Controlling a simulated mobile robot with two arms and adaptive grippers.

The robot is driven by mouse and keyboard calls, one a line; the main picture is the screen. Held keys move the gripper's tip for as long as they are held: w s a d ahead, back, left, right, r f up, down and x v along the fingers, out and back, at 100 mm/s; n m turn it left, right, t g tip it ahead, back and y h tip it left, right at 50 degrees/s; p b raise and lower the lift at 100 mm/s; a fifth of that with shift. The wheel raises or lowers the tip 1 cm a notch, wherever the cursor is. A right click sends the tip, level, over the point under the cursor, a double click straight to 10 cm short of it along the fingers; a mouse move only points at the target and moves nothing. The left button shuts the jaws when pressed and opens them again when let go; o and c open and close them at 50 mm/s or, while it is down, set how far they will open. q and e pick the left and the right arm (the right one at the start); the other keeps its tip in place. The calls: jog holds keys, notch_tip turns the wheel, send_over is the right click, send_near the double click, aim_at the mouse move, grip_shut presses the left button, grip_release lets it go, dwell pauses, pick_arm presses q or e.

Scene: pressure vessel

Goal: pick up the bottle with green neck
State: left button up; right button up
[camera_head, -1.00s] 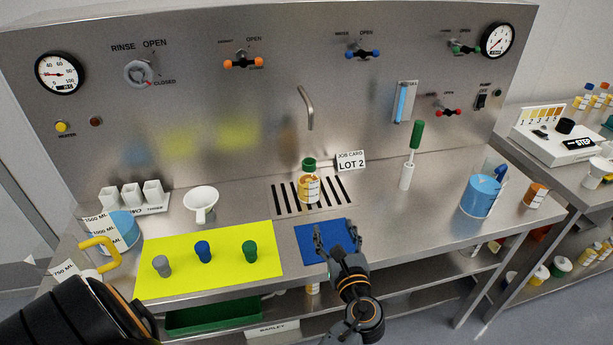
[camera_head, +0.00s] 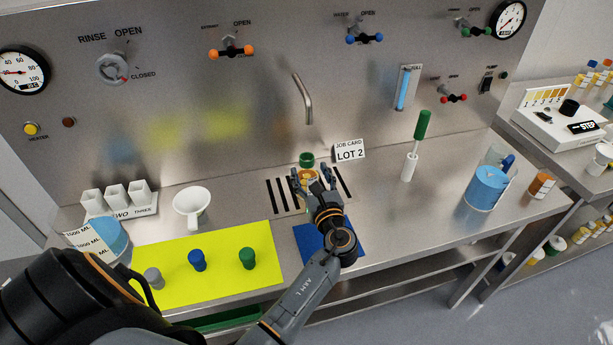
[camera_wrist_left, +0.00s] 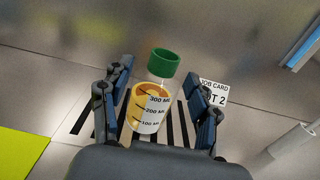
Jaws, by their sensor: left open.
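The bottle with the green neck (camera_head: 307,160) stands upright on the slotted drain plate below the spout. In the left wrist view the bottle (camera_wrist_left: 150,110) shows a green ring at the top, clear glass below it, and an amber body with a white scale marked 100 to 300 ML. My left gripper (camera_head: 313,180) is open in front of the bottle and hides part of its body in the head view. In the wrist view its fingers (camera_wrist_left: 160,90) flank the bottle, apart from it on both sides. My right gripper is not in view.
A "LOT 2" job card (camera_head: 349,151) stands just right of the bottle. The metal spout (camera_head: 303,98) hangs above and behind it. A white funnel (camera_head: 192,205) and a yellow mat (camera_head: 220,275) lie left. A green-handled brush (camera_head: 422,125) and a blue jug (camera_head: 484,190) stand right.

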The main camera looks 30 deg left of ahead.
aim_at(309, 166)
pick_arm(q)
jog(key=shift+w+a+r+p, duration=0.2)
jog(key=shift+w+a+p, duration=0.35)
jog(key=shift+w+a, duration=0.25)
jog(key=shift+f+x, duration=0.2)
jog(key=shift+x, duration=0.9)
jog(key=shift+w+a+f+p, duration=0.1)
jog(key=shift+w+a+p, duration=0.05)
jog(key=shift+w+p, duration=0.2)
jog(key=shift+c, duration=0.2)
jog(key=c, duration=0.7)
grip_shut()
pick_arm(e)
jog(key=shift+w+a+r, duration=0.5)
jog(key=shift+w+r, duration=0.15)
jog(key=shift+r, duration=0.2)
